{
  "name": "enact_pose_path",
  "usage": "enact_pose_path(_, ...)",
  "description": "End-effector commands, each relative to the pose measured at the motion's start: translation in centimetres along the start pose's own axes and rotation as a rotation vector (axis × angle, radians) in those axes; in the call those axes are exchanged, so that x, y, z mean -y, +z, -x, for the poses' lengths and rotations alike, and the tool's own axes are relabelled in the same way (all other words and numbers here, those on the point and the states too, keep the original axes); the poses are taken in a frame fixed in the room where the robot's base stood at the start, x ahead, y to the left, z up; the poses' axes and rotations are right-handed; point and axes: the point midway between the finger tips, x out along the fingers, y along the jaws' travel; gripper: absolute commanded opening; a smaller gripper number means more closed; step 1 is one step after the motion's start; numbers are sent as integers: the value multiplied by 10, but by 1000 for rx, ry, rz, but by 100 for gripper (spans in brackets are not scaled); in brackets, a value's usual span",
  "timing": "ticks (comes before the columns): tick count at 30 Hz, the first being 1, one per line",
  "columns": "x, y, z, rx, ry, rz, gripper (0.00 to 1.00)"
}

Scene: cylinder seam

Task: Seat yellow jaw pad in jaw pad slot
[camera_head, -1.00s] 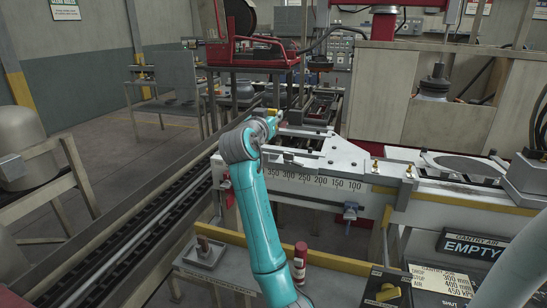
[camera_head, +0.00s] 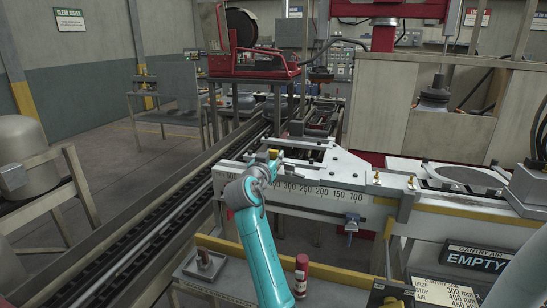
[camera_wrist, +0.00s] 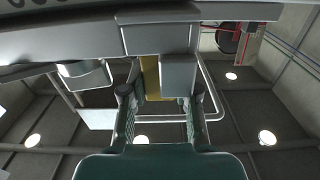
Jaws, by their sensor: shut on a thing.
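The yellow jaw pad (camera_head: 273,154) shows as a small patch at the tip of my gripper (camera_head: 270,164), by the left part of the white scaled fixture (camera_head: 320,172). In the wrist view the yellow pad (camera_wrist: 151,76) stands between the two fingertips of my gripper (camera_wrist: 158,95), which is shut on it. A grey block (camera_wrist: 178,76) is close beside the pad on the right. The pad's upper end meets a grey beam (camera_wrist: 60,42) in the picture; I cannot tell whether they touch. I cannot make out the jaw pad slot in either view.
The numbered scale (camera_head: 320,191) runs along the fixture's front. A red cylinder (camera_head: 301,275) stands on the lower shelf. A long rail (camera_head: 150,235) runs along the left.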

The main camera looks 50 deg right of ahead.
Motion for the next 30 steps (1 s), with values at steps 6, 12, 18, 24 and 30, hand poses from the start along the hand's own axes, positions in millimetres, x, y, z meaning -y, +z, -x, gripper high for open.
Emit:
enact_pose_path(6,0,5,0,1,1,0,0)
enact_pose_path(12,0,12,0,5,1,4,0)
enact_pose_path(18,0,19,0,13,2,8,32)
enact_pose_path(24,0,20,-1,15,1,9,40)
enact_pose_path(30,1,14,0,15,0,7,40)
